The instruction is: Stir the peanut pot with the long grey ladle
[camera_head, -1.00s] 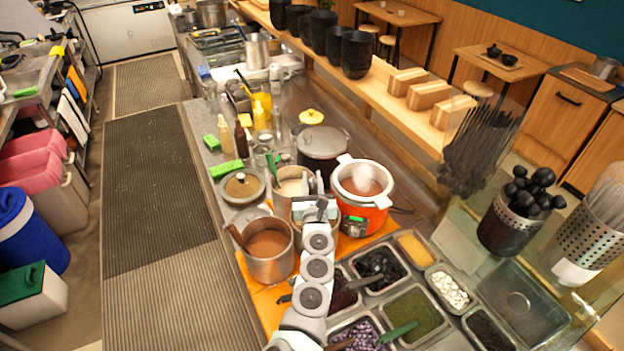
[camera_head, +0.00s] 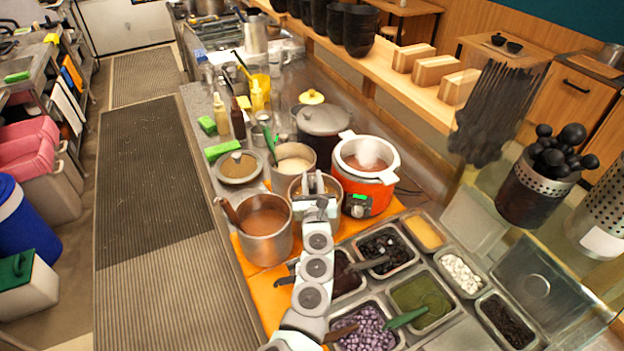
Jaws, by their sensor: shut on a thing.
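My arm reaches up the picture, and my gripper (camera_head: 317,187) is over a steel pot (camera_head: 294,190) with brownish contents, partly hidden by the gripper. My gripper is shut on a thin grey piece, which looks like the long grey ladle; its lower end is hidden. Beside it, to the lower left, a larger steel pot (camera_head: 267,252) holds brown liquid, with a brown-handled ladle (camera_head: 228,212) leaning in it. Behind is a steel pot of cream-coloured liquid (camera_head: 294,165) with a green-handled ladle (camera_head: 270,143). I cannot tell for certain which is the peanut pot.
An orange cooker (camera_head: 365,195) with steaming brown contents stands close on the right. A lidded dark pot (camera_head: 324,122) is behind. Topping trays (camera_head: 421,302) fill the counter to the lower right. Black-handled utensils (camera_head: 558,150) stand in a holder at far right.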

